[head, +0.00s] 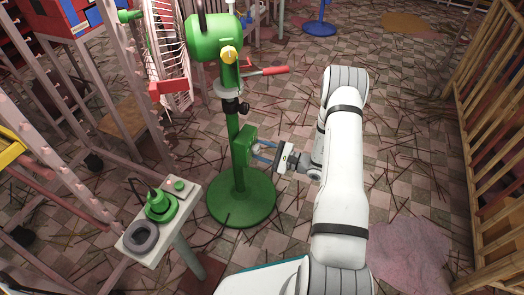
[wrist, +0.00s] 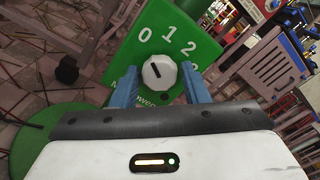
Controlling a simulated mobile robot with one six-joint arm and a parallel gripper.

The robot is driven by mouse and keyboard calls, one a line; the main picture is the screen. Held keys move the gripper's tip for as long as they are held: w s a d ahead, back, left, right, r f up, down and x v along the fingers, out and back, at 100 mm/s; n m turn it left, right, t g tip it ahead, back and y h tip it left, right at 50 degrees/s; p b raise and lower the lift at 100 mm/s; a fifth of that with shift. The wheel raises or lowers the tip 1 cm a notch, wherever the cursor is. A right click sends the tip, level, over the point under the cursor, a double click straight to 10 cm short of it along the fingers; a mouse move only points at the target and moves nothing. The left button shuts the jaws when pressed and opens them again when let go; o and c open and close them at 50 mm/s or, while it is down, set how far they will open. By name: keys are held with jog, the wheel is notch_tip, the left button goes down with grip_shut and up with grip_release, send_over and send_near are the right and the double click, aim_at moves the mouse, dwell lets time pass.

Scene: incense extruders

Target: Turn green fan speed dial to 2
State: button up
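The green fan (head: 232,120) stands on a round green base (head: 242,205), with a green control box (head: 241,150) on its pole. In the wrist view the box's green panel (wrist: 150,18) shows white digits 0, 1 and 2, and another digit partly hidden by the right finger. The white dial (wrist: 160,73) has a short black mark slanting to the upper left, roughly toward the 0. My gripper (head: 264,153) is at the box. Its blue fingers are open, one on each side of the dial (wrist: 161,75); I cannot tell whether they touch it.
A small pale table (head: 187,212) left of the base holds a green device (head: 160,207) and a grey ring (head: 141,237). A wooden rack (head: 492,150) stands at the right. Thin sticks litter the tiled floor.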

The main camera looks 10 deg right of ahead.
jog(key=c, duration=0.6)
jog(key=shift+c, duration=0.2)
jog(key=m+p, duration=0.1)
jog(key=m, duration=0.2)
jog(key=shift+r+m+p, duration=0.1)
jog(key=shift+m+p, duration=0.3)
jog(key=m+p, duration=0.1)
jog(key=m, duration=0.2)
jog(key=shift+d+m, duration=0.1)
jog(key=shift+m, duration=0.2)
jog(key=m+p, duration=0.1)
jog(key=m, duration=0.3)
jog(key=shift+w+m+p, duration=0.1)
jog(key=shift+m+p, duration=0.2)
jog(key=shift+p, duration=0.05)
jog(key=shift+d+m+p, duration=0.1)
jog(key=shift+m+p, duration=0.35)
jog(key=shift+m, duration=1.35)
jog(key=shift+w, duration=0.1)
